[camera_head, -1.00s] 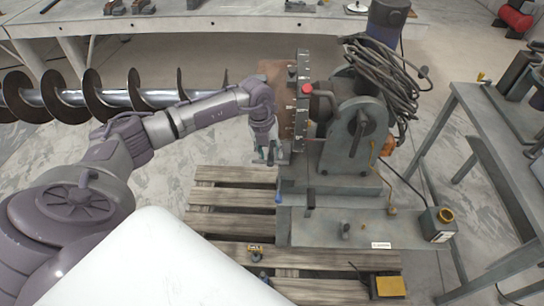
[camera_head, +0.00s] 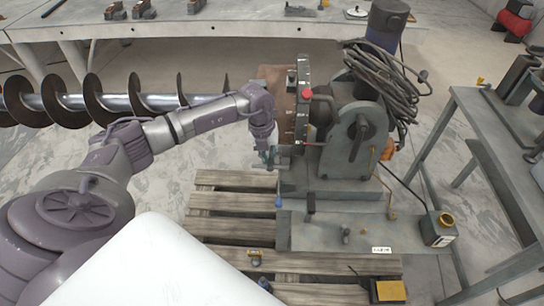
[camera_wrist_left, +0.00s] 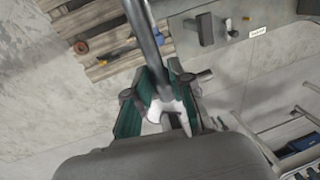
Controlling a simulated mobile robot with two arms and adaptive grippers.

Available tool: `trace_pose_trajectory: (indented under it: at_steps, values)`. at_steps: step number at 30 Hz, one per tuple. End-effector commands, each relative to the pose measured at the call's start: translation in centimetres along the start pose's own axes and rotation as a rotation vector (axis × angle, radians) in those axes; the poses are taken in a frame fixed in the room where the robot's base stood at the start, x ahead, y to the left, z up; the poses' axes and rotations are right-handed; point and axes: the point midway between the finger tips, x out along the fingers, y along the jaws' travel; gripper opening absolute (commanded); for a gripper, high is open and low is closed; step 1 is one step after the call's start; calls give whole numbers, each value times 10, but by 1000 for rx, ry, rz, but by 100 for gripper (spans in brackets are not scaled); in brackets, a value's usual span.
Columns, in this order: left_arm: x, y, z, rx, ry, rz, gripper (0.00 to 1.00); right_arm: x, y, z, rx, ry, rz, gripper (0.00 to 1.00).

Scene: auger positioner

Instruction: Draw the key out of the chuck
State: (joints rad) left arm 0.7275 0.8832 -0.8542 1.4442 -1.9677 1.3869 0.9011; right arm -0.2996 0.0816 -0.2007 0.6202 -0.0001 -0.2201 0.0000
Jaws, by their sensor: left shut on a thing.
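The chuck (camera_head: 303,105) is the upright dark round plate on the grey positioner, seen nearly edge-on in the head view. My left gripper (camera_head: 269,157) is just left of the chuck's lower edge. In the left wrist view my left gripper (camera_wrist_left: 172,112) is shut on the key (camera_wrist_left: 149,48), a dark straight bar that runs from between the fingers to the top edge. The far end of the key is outside that view. In the head view the key is too small and too covered to tell whether its end sits in the chuck. My right gripper is not in view.
The positioner (camera_head: 340,178) stands on a wooden pallet (camera_head: 225,225). A cable bundle (camera_head: 385,75) hangs over it. A long auger (camera_head: 110,103) lies at the left, behind my left arm. A grey bench (camera_head: 490,150) stands at the right.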

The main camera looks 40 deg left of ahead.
Motion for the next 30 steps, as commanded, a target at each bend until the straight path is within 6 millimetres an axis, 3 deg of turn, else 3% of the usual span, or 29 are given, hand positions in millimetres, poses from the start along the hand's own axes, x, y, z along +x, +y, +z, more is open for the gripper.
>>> trace_pose_trajectory:
  at_steps: [30]
  values:
    - [0,-1,-32,1,4,1,0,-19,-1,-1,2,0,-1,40]
